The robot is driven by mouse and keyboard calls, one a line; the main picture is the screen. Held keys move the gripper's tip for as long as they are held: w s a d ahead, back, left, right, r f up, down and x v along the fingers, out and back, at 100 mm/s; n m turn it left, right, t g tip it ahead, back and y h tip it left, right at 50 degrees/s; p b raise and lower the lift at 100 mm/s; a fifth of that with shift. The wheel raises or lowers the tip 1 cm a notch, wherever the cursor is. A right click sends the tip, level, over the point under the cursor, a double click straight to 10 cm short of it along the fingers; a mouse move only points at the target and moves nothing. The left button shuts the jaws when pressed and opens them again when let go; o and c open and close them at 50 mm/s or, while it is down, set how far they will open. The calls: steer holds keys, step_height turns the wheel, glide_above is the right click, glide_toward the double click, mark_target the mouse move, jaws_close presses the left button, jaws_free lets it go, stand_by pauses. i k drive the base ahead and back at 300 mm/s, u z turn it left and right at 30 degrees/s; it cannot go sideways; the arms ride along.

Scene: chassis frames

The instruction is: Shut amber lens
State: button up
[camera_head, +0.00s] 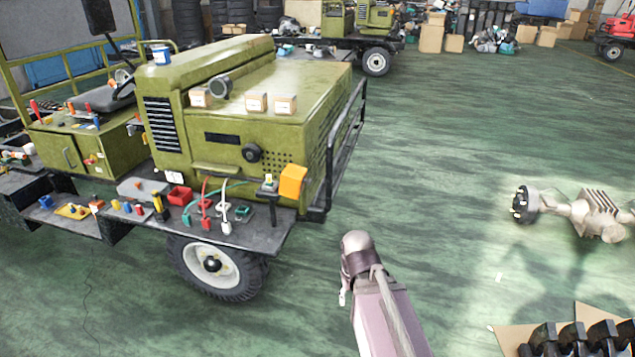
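The amber lens (292,181) is a bright orange, box-shaped cover at the front right corner of the green vehicle's fender shelf (262,238). It stands out to the right of a small grey lamp base (268,187) with a pale top, and looks swung aside from it. Whether a hinge joins the two is too small to tell. My arm rises from the bottom of the picture, to the right of the front wheel, and its upper end is below and right of the lens, apart from it. I cannot make out my gripper's fingers.
On the shelf left of the lens are red and green cables with plugs (206,205), a red box (180,195) and a yellow-black tool (159,207). A black bar guard (345,130) runs along the vehicle's right side.

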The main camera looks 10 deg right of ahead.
mark_target(292, 180)
steer(key=z, duration=0.15)
steer(key=i, duration=0.85)
steer(key=u, duration=0.35)
